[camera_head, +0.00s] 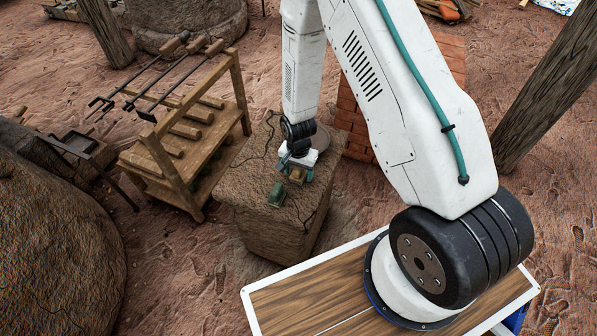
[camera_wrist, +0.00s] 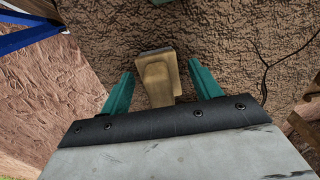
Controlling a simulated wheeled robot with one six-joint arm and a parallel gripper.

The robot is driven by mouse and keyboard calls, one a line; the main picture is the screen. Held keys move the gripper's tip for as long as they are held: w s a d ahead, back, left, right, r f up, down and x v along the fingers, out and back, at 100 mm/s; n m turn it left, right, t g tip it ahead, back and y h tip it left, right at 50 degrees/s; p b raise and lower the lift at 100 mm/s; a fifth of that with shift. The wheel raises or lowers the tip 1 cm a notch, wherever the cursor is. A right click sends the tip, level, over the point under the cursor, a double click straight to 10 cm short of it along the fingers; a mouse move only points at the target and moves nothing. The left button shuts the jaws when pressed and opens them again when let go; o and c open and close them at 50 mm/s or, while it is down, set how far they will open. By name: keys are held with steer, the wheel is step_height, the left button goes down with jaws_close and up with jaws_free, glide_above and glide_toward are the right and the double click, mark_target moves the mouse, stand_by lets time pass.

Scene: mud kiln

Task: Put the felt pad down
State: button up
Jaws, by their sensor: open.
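A tan, block-like piece with a raised narrower part, which I take to be the felt pad (camera_wrist: 157,73), lies on the rough brown stone block (camera_wrist: 230,45). It also shows in the head view (camera_head: 297,176), partly hidden by my gripper (camera_head: 296,168). In the wrist view my gripper (camera_wrist: 160,78) is open, with one teal finger on each side of the pad. Gaps show between the pad and both fingers. A small green object (camera_head: 277,195) sits on the same block, just left of and nearer than the pad; only its edge shows in the wrist view.
A grey round dish (camera_head: 320,137) sits behind my gripper on the block. A wooden rack (camera_head: 160,150) with long iron tools (camera_head: 150,80) stands to the left. Bricks (camera_head: 350,110) are stacked behind the block. A wooden post (camera_head: 545,90) rises at right.

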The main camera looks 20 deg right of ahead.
step_height(320, 180, up, 7)
steer(key=shift+s+d, duration=0.1)
step_height(320, 180, up, 15)
steer(key=s+n, duration=0.1)
steer(key=n, duration=0.1)
step_height(320, 180, up, 11)
steer(key=n, duration=0.2)
glide_above(302, 175)
steer(key=s, duration=0.5)
steer(key=s+d+r+n, duration=0.1)
steer(key=s+r+n, duration=0.1)
steer(key=s+r, duration=0.5)
steer(key=s+d+r+n+t, duration=0.1)
steer(key=s+r+n, duration=0.2)
steer(key=s+r, duration=0.4)
steer(key=s, duration=0.6)
steer(key=shift+s+r, duration=0.15)
steer(key=shift+r, duration=0.15)
